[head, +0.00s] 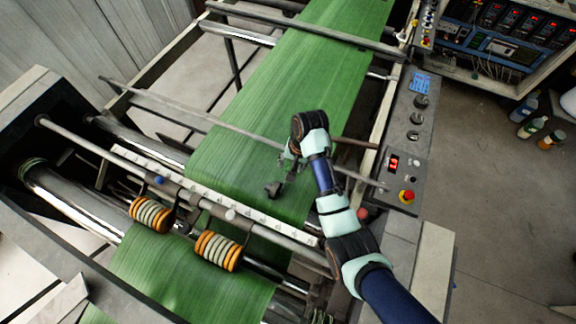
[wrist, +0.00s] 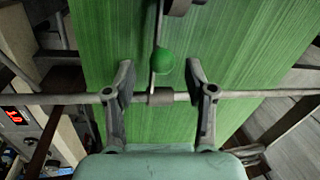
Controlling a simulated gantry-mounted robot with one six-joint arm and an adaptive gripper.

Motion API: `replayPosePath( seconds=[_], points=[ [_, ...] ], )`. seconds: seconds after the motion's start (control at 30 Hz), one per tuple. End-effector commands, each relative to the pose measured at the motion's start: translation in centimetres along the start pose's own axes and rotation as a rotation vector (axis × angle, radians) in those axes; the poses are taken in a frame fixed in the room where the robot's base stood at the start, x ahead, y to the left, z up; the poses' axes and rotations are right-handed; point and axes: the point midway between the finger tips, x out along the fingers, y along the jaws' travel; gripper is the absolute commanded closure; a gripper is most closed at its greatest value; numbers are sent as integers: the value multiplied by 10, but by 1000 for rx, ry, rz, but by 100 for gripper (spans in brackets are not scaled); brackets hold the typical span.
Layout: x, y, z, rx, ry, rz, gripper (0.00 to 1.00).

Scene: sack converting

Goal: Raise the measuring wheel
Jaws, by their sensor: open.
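The measuring wheel (head: 273,190) is a small dark wheel on the green woven web (head: 310,60); whether it touches the web I cannot tell. In the wrist view, part of the wheel (wrist: 180,6) shows at the top edge. Its thin arm carries a green knob (wrist: 166,61) and joins a collar (wrist: 160,96) on a cross rod (wrist: 250,94). My gripper (wrist: 159,76) is open, with one finger on each side of the arm, near the knob and collar, apparently touching neither. In the head view my gripper (head: 287,160) is above the web, partly hidden by my wrist.
A ruled bar (head: 190,187) and orange-and-cream ring rollers (head: 218,250) lie in front. A control panel (head: 408,140) with a red button (head: 406,196) stands on the right side of the frame. An electrical cabinet (head: 500,40) and bottles (head: 535,126) are farther right.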

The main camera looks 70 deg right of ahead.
Motion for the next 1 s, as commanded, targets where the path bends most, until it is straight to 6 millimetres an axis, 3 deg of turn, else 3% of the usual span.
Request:
replayPosePath(
  seconds=[0.13, 0.4, 0.73, 1.0],
  points=[
    [17, 0, 0, -1, -1, 1, 45],
    [19, 0, 0, -1, 1, 0, 45],
    [19, 0, 0, -1, 1, 0, 98],
    [19, 0, 0, -1, 1, 0, 100]
  ],
)
